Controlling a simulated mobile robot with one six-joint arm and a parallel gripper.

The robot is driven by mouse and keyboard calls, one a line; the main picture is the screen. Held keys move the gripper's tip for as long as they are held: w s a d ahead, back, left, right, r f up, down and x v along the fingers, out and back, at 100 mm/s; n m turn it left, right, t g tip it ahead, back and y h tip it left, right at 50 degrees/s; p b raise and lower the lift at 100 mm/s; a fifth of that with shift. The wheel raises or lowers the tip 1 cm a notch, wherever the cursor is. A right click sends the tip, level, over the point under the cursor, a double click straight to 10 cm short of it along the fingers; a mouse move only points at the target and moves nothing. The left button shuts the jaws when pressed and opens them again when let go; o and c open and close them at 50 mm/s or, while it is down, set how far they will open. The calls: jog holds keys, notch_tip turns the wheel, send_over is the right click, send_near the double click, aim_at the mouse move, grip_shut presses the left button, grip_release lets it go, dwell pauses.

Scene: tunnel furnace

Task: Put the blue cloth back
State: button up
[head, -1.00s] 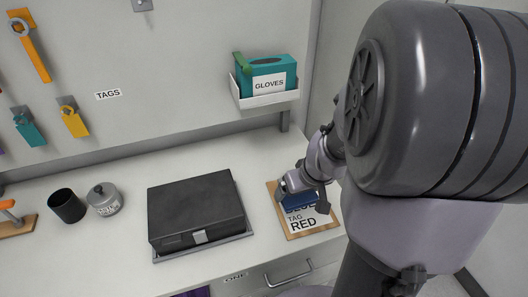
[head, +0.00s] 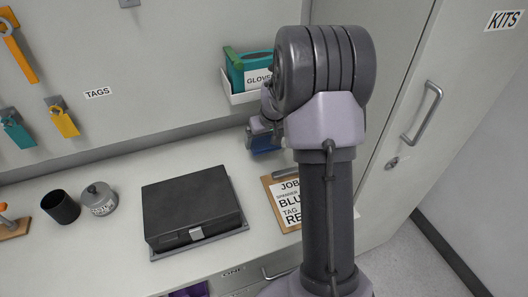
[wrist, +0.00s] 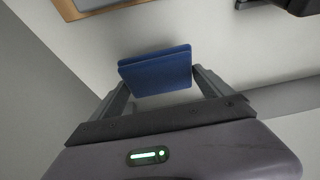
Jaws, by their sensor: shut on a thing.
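The blue cloth (head: 264,146) is a folded dark-blue pad. My gripper (head: 262,131) is shut on it and holds it over the back of the worktop, below the glove shelf. In the wrist view the cloth (wrist: 155,72) sits between the two fingers of my gripper (wrist: 162,84). My arm hides part of the gripper in the head view. Whether the cloth touches the worktop I cannot tell.
A job clipboard (head: 285,205) lies in front, partly behind my arm. A black case (head: 190,208) stands left of it. A glove box (head: 247,70) sits on a white wall shelf (head: 240,97). A grey cabinet (head: 430,70) stands at right. The worktop between case and wall is clear.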

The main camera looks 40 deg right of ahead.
aim_at(264, 157)
notch_tip(264, 157, down, 6)
jog(key=b, duration=0.2)
jog(key=shift+r+b, duration=0.1)
jog(key=shift+b, duration=0.3)
jog(key=shift+w+d, duration=0.1)
jog(key=shift+w, duration=0.1)
jog(key=shift+s+r, duration=0.1)
jog(key=shift+r, duration=0.05)
jog(key=o, duration=1.1)
jog(key=shift+c, duration=0.2)
